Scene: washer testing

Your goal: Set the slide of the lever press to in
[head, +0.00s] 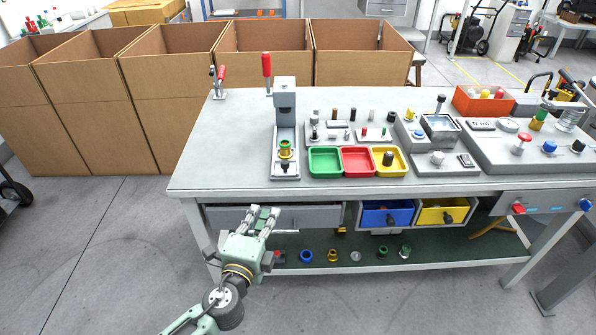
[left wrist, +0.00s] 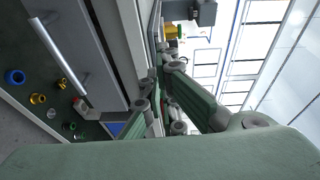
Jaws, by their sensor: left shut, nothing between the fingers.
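The lever press (head: 285,100) stands near the left end of the grey table, a grey column with a red-knobbed lever (head: 267,66) up at its left. Its base (head: 286,168) runs toward the front edge. A brass and green piece (head: 285,150) sits on this front part, forward of the press head, so the slide looks out. My left gripper (head: 262,216) is shut and empty, in front of the table edge and below the press. The left wrist view shows its fingers (left wrist: 168,78) beside the drawer front. My right gripper is not in view.
Green, red and yellow trays (head: 325,174) stand right of the press. A red-handled toggle clamp (head: 219,82) is behind its left. A grey drawer (head: 300,217) and a lower shelf (head: 400,262) with several small parts lie under the tabletop. The tabletop left of the press is clear.

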